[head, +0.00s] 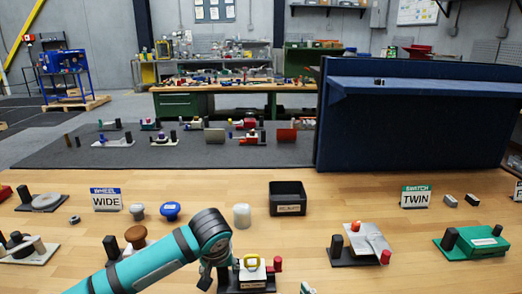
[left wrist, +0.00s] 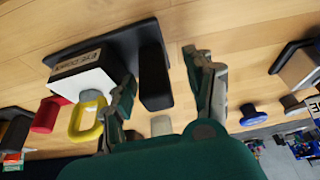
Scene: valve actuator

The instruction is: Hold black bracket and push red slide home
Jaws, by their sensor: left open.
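The nearest unit in the head view has a black base (head: 240,290), a white block with a yellow loop (head: 252,261), and a red slide (head: 277,264) on its right. In the left wrist view the black bracket (left wrist: 153,75) is an upright post at the end of the base. The labelled white block (left wrist: 85,77), yellow loop (left wrist: 87,116) and red slide (left wrist: 47,114) show beyond one finger. My left gripper (left wrist: 165,90) is open, its fingers apart on either side of the bracket. In the head view my left gripper (head: 207,274) is partly hidden by its arm. Contact with the bracket cannot be told.
A unit with a tilted grey plate (head: 367,240) and a green unit (head: 471,243) stand to the right. A black bin (head: 288,198), white cylinder (head: 242,215) and blue knob (head: 170,211) stand behind. Wood right of the bin is clear.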

